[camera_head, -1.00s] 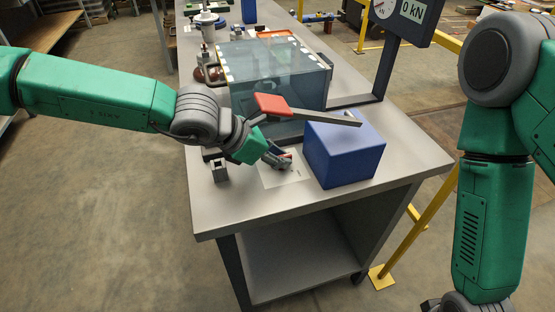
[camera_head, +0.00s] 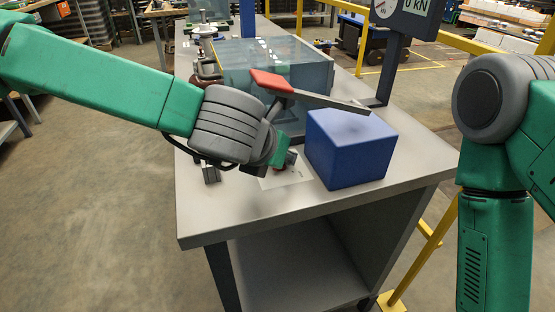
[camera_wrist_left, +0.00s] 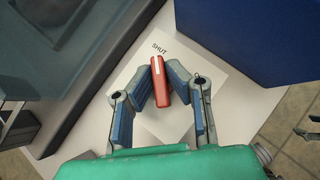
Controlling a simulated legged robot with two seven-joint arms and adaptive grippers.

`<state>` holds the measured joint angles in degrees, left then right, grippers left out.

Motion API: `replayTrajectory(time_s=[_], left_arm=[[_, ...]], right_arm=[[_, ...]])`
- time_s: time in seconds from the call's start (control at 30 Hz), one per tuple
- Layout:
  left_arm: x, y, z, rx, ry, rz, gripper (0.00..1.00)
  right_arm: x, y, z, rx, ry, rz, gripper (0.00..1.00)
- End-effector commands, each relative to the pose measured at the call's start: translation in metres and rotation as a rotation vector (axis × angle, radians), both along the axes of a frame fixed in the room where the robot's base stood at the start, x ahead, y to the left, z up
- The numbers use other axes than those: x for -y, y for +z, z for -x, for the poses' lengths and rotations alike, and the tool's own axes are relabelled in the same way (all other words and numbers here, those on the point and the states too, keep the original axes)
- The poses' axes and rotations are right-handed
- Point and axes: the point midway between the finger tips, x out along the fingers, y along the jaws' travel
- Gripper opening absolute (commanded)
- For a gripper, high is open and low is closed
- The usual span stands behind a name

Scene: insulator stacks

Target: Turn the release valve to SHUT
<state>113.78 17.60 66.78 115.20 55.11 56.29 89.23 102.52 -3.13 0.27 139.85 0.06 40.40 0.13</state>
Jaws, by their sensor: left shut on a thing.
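The release valve's small red handle (camera_wrist_left: 160,82), with a white stripe on top, stands between my left gripper's fingers (camera_wrist_left: 160,88) in the left wrist view. The fingers are shut on it from both sides. Its far end points towards the word SHUT on a white label plate (camera_wrist_left: 205,75). In the head view my left gripper (camera_head: 286,163) is low over the label plate (camera_head: 292,178), and my wrist hides most of the handle. My right arm hangs at the right; its gripper is outside the head view. A cut-off dark part at the left wrist view's right edge may be it.
A blue box (camera_head: 350,150) stands close right of the valve. A long lever with a red grip (camera_head: 272,81) reaches above it. A clear-walled case (camera_head: 312,72) and a gauge post (camera_head: 390,72) stand behind. The bench's front edge (camera_head: 310,211) is near.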

Motion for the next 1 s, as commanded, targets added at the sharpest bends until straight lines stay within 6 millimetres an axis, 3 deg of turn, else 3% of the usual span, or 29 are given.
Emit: replayTrajectory(time_s=[0.3,0.8,0.83,0.9,1.0], left_arm=[[0.0030,0.0028,-0.0006,0.003,0.097,0.009,0.00],[0.0004,0.0033,-0.0025,0.005,0.117,0.010,0.00],[0.0002,0.0032,-0.0025,0.005,0.117,0.010,0.24],[-0.0003,0.0028,-0.0024,0.004,0.118,0.009,0.43],[-0.0013,0.0021,-0.0017,0.003,0.119,0.008,0.43]], right_arm=[[0.0000,0.0001,-0.0001,0.000,0.000,0.000,0.45],[0.0000,0.0000,0.0000,0.000,0.000,0.000,0.45],[0.0000,0.0000,0.0000,0.000,0.000,0.000,0.45],[0.0000,0.0000,0.0000,0.000,0.000,0.000,0.45],[0.0000,0.0000,0.0000,0.000,0.000,0.000,0.45]])
